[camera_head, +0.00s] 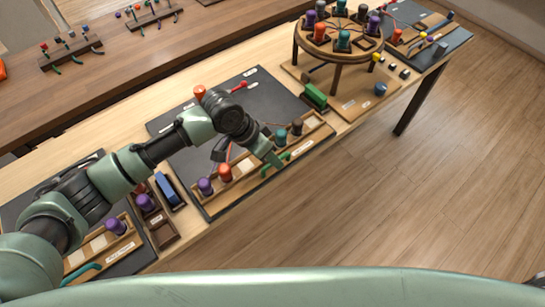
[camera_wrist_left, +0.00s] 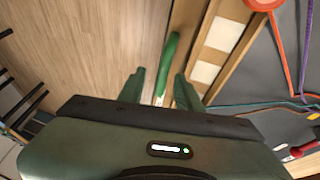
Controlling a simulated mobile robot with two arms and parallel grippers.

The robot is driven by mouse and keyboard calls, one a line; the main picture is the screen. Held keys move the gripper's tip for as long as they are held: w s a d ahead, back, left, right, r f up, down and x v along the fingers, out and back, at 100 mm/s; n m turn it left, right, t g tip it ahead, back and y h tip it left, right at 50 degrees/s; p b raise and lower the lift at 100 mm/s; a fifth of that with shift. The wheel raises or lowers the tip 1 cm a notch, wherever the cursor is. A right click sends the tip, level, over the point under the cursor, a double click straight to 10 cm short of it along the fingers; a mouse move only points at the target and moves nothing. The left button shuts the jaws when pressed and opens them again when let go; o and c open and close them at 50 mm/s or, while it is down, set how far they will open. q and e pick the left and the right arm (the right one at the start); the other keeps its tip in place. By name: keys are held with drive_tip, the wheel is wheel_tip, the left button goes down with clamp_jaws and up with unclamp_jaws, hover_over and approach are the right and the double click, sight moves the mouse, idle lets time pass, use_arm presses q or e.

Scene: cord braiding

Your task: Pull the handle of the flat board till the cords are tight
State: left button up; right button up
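The flat board is a dark panel (camera_head: 262,97) on the table in the head view, with a wooden strip of bobbins along its front edge. Its green handle (camera_head: 268,170) is at that front edge, partly hidden by my left gripper (camera_head: 274,158). In the left wrist view the handle (camera_wrist_left: 168,62) reaches into the space between the two fingers (camera_wrist_left: 160,88), which stand apart with a gap visible. An orange bobbin (camera_head: 225,173) and a purple bobbin (camera_head: 205,186) stand in the strip. Cords (camera_wrist_left: 270,104) run over the board. My right gripper is out of view.
A round wooden stand (camera_head: 336,44) with several bobbins is at the back right. A green block (camera_head: 315,96) lies beside the board, a blue block (camera_head: 169,190) left of it. The floor (camera_head: 430,180) in front of the table is clear.

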use_arm(q)
drive_tip(key=v, duration=0.6)
drive_tip(key=shift+r+b, duration=0.4)
drive_tip(key=shift+r, duration=0.05)
drive_tip(key=shift+s, duration=0.2)
